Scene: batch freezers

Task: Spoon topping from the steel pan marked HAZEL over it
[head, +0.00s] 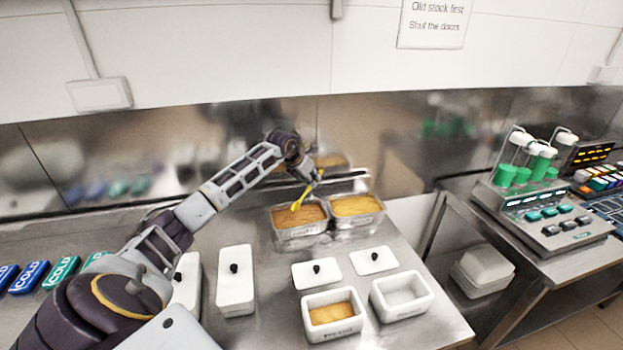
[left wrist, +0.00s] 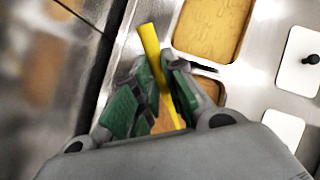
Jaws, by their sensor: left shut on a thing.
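Two steel pans stand side by side at the back of the counter, a left one (head: 300,233) and a right one (head: 358,220), both with tan-orange filling. Their front labels are too small to read surely. My left gripper (head: 312,178) is shut on a yellow spoon (head: 299,200), which slants down over the left pan. Whether the spoon touches the filling I cannot tell. In the left wrist view the green-padded fingers (left wrist: 157,85) pinch the yellow spoon (left wrist: 150,45); the right pan's filling (left wrist: 212,25) shows beyond. My right gripper is out of view.
In front stand a white tub (head: 334,330) with tan filling and a white tub (head: 401,311) that looks empty. White knobbed lids (head: 373,261) lie behind them. COLD-marked packs (head: 30,276) lie at left. A bench with a machine (head: 550,235) stands right, past a gap.

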